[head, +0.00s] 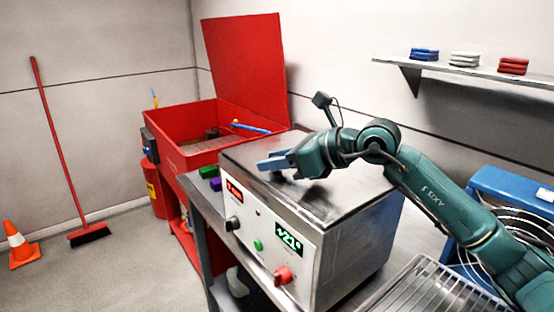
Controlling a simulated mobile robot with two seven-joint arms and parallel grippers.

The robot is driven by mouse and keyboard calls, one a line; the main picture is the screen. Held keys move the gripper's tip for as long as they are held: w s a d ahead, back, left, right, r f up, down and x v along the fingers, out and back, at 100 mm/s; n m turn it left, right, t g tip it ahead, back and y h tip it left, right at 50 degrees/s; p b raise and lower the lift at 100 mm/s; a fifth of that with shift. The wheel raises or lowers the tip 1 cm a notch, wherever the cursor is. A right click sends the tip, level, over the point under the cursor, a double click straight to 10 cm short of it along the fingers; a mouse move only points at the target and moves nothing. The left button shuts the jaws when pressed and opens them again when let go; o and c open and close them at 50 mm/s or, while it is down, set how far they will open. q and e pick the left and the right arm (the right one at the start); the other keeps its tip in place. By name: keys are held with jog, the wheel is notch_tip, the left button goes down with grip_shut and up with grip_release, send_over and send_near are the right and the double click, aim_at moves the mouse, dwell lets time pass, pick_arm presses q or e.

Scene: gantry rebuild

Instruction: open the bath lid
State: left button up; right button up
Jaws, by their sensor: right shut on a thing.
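The bath (352,262) is a steel box on the bench, with a pale front panel of displays and knobs. Its flat metal lid (322,202) lies closed on top. My right gripper (275,162) has blue fingers and reaches in from the right, low over the lid's back left part. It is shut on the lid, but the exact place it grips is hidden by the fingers. My left gripper is not in view.
A red washer tub (187,158) with its own lid (247,68) raised stands behind the bath. A wire rack (428,292) and a blue frame (508,187) are at right. A wall shelf (440,68) holds folded cloths. Floor at left has a cone (20,246) and broom (62,150).

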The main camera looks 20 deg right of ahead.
jog(key=shift+r, duration=0.1)
grip_shut()
jog(key=shift+d+r+m, duration=0.1)
jog(key=shift+r+m, duration=0.2)
jog(key=shift+r, duration=0.2)
jog(key=w+d+r+m+t+y+p, duration=0.1)
jog(key=w+d+r+m+t+y, duration=0.1)
jog(key=d+r+m, duration=0.4)
jog(key=w+d+r+m+t+y+p, duration=0.2)
jog(key=w+d+r+m+y, duration=0.2)
jog(key=d, duration=0.7)
jog(key=shift+w+r+m+t+y, duration=0.15)
jog(key=shift+r+m+t+y, duration=0.25)
jog(key=shift+r+m, duration=1.4)
jog(key=shift+d+r+n, duration=0.1)
jog(key=shift+r+n, duration=0.45)
jog(key=shift+n, duration=0.05)
jog(key=o, duration=1.1)
grip_release()
